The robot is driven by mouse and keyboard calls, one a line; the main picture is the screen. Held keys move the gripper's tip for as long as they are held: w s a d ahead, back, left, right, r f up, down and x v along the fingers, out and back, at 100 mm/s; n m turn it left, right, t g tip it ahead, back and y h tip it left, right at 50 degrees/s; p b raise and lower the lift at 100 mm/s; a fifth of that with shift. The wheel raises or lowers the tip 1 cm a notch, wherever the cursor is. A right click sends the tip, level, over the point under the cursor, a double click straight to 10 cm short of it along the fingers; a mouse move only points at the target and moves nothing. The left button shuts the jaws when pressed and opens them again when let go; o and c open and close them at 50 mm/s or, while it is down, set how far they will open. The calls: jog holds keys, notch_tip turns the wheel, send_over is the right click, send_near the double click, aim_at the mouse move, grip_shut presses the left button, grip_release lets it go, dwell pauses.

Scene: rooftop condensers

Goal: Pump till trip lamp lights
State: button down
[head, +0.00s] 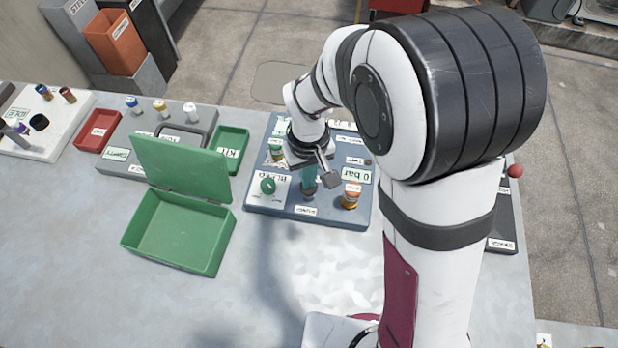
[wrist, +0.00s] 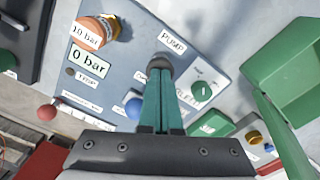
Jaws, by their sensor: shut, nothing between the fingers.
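The blue-grey test panel (head: 335,215) stands on the bench, partly behind my arm. My gripper (wrist: 163,78) is shut and empty, its teal fingertips at the grey pump knob (wrist: 158,63) beside the PUMP label. I cannot tell whether they touch it or how far it is pressed. In the head view the knob (head: 308,194) shows below my gripper (head: 310,184). The display (wrist: 90,60) reads 0 bar. The trip lamp (wrist: 70,72) is small and dark, not lit. An orange-and-brass part labelled 10 bar (wrist: 98,30) stands beside the display.
A green knob (head: 267,186) on a white plate sits left of the pump knob. An open green box (head: 180,230) stands left of the panel. Red (head: 98,130) and green (head: 231,148) trays are farther left. The front bench is clear.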

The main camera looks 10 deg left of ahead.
jog(key=shift+f, duration=0.85)
jog(key=shift+r, duration=1.85)
jog(key=shift+f, duration=0.35)
jog(key=shift+r, duration=0.4)
jog(key=shift+f, duration=0.25)
dwell(0.5)
jog(key=shift+r, duration=0.25)
dwell(1.5)
jog(key=shift+f, duration=0.4)
dwell(0.3)
jog(key=shift+f, duration=1.55)
jog(key=shift+r, duration=1.95)
